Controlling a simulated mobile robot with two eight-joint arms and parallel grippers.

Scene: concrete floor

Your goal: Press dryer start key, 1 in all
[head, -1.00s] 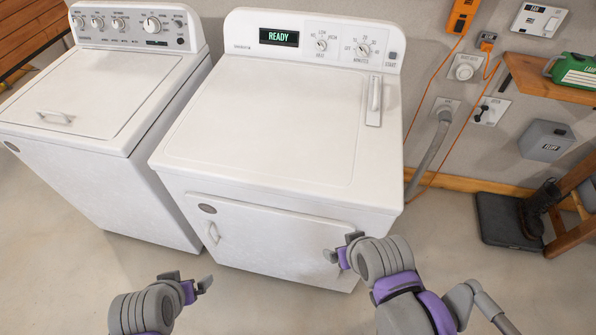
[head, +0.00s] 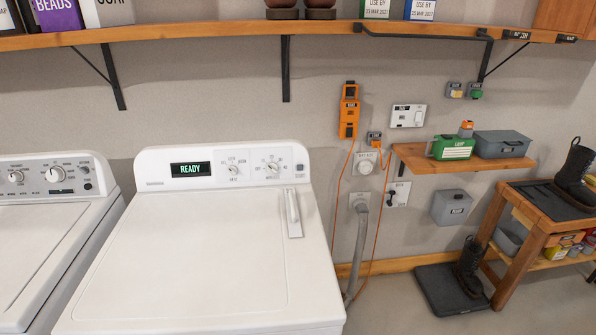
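The dryer (head: 200,265) is the white machine in the lower middle of the head view. Its display (head: 191,169) reads READY. Two dials, the left dial (head: 233,169) and the right dial (head: 272,167), sit to the right of the display. The start key (head: 299,168) is a small grey square at the right end of the panel. A white handle (head: 293,208) lies on the top below it. Neither of my grippers is in the head view now.
A washer (head: 45,220) stands left of the dryer. A long shelf (head: 230,30) runs above. An orange device (head: 349,110), outlets, a grey hose (head: 358,250) and orange cords are on the wall at right. A small shelf (head: 470,163) and a wooden bench (head: 530,225) stand farther right.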

